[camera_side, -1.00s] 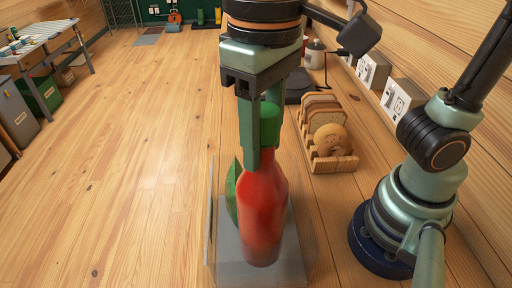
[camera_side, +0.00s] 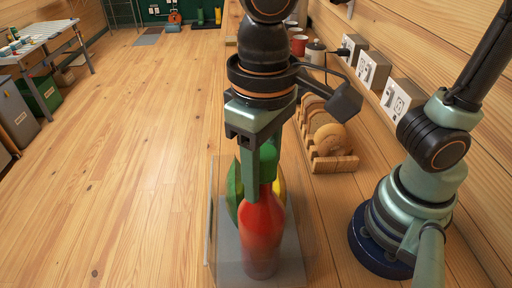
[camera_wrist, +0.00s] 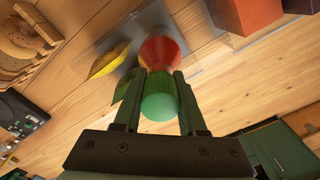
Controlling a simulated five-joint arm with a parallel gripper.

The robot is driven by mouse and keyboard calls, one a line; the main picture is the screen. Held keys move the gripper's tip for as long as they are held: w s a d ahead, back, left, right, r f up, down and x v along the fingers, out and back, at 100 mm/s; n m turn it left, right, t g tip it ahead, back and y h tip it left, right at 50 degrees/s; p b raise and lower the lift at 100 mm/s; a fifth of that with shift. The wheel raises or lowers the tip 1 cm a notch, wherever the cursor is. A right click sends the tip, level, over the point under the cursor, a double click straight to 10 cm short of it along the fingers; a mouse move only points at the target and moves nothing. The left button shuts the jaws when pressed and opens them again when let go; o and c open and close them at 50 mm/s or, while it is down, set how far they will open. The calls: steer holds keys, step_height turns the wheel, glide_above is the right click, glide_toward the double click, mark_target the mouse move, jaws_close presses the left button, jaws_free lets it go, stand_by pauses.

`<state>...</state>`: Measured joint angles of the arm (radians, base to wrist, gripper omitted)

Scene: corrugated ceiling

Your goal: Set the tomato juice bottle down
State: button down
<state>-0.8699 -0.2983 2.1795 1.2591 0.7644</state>
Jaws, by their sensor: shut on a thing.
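The tomato juice bottle (camera_side: 262,235) is red with a green cap and stands upright. My gripper (camera_side: 260,182) is shut on it from above, with its fingers on either side of the neck. The bottle's lower end is over the grey tray (camera_side: 228,262); I cannot tell whether it touches it. In the wrist view the green cap fills the space between the fingers of my gripper (camera_wrist: 159,82), with the red bottle (camera_wrist: 160,50) beyond it.
A yellow thing (camera_wrist: 108,61) and a green thing (camera_side: 234,190) are close beside the bottle, partly hidden. A wooden rack (camera_side: 335,163) with bread and a bagel stands behind. In the wrist view, a red block (camera_wrist: 245,14) is at the top right. Wall sockets (camera_side: 372,70) line the right wall.

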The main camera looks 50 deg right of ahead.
steer(key=shift+c, duration=2.4)
jaws_free()
steer(key=shift+f, duration=0.15)
step_height(320, 180, up, 12)
steer(key=shift+r, duration=0.1)
steer(key=w+d+f+t, duration=0.2)
steer(key=w+d+f, duration=0.3)
steer(key=d, duration=0.6)
steer(key=w+d+f+m+t, duration=0.1)
steer(key=w+d+f+t, duration=0.2)
steer(key=d, duration=0.7)
step_height(320, 180, down, 2)
steer(key=shift+w+d+f+t, duration=0.2)
steer(key=shift+w+d+t, duration=0.15)
steer(key=shift+w, duration=0.8)
